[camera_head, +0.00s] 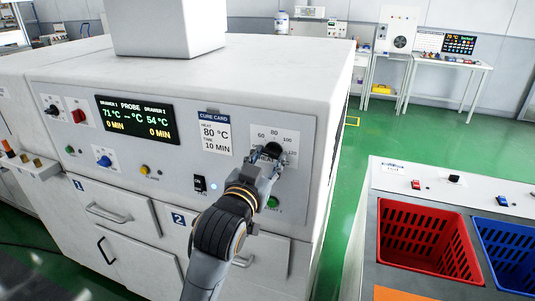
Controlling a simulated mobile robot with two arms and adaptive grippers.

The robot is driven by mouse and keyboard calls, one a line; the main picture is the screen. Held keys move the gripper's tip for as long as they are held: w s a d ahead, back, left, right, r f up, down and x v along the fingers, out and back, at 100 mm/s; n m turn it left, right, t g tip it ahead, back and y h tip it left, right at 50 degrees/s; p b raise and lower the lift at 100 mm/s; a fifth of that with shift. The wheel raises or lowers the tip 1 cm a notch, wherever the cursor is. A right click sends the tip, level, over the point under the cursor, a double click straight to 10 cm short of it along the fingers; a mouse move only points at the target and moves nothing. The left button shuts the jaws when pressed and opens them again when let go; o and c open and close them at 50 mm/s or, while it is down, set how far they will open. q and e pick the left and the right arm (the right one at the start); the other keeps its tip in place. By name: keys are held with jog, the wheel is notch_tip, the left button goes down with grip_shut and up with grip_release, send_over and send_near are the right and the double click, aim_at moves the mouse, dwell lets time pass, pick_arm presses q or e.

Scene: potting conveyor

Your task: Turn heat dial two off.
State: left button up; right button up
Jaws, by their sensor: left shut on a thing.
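Heat dial two (273,149) is a dark knob on the right part of the oven's front panel, with a white scale marked 60, 80, 100 and 120 around it. My left gripper (264,157) is at the dial, its fingers shut on the knob. The fingers and wrist cover much of the knob and the lower part of its scale, so I cannot tell its setting. The display (137,118) reads 71 °C for drawer 1 and 54 °C for drawer 2, with 0 MIN under each. My right gripper is not in view.
A cure card (214,133) reads 80 °C, 10 MIN. Drawer 2 (178,219) is below. A red crate (424,236) and a blue crate (509,256) stand at right.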

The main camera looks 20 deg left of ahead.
pick_arm(q)
jog(key=shift+n+p, duration=0.4)
jog(key=shift+n, duration=0.6)
jog(key=o, duration=1.2)
jog(key=shift+c, duration=0.2)
jog(key=shift+s, duration=0.25)
jog(key=s, duration=0.7)
